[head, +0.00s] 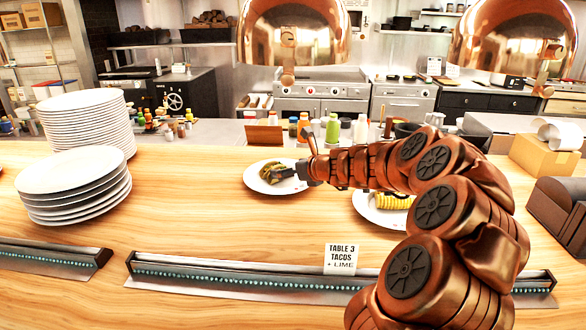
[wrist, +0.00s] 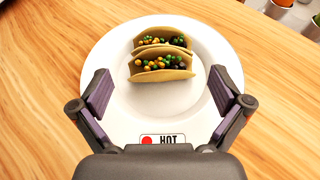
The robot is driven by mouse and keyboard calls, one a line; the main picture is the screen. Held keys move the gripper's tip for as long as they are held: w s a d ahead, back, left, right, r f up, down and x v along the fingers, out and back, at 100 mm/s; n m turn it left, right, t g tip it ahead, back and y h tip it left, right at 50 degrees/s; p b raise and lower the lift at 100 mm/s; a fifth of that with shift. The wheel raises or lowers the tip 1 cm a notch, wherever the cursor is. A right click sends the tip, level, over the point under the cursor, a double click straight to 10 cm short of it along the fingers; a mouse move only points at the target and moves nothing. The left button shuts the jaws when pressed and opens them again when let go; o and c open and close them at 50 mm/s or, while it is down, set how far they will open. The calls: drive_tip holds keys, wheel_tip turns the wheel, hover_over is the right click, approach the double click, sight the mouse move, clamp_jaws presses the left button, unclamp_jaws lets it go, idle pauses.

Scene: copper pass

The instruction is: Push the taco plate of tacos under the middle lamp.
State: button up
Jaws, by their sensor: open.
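The white taco plate (head: 258,186) is on the wooden counter, just left of the tip of my arm. In the wrist view the plate (wrist: 160,108) holds two tacos (wrist: 162,67) side by side, with a HOT label and red dot (wrist: 162,139) at its near rim. My gripper (wrist: 161,92) is open and empty, its fingers apart over the plate's left and right sides; contact cannot be told. In the head view my gripper (head: 297,171) partly covers the plate's right side. Two copper lamps hang above, one (head: 280,35) up behind the plate and one (head: 510,40) at right.
A second plate (head: 368,211) with yellow food is right of the taco plate, partly behind my arm. Plate stacks (head: 75,190) stand at left. A TABLE 3 TACOS + LIME ticket (head: 341,258) stands on the front rail (head: 230,280). Bottles (head: 333,128) line the back.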

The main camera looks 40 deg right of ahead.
sight(281, 168)
drive_tip(key=shift+x, duration=2.9)
drive_tip(key=c, duration=1.6)
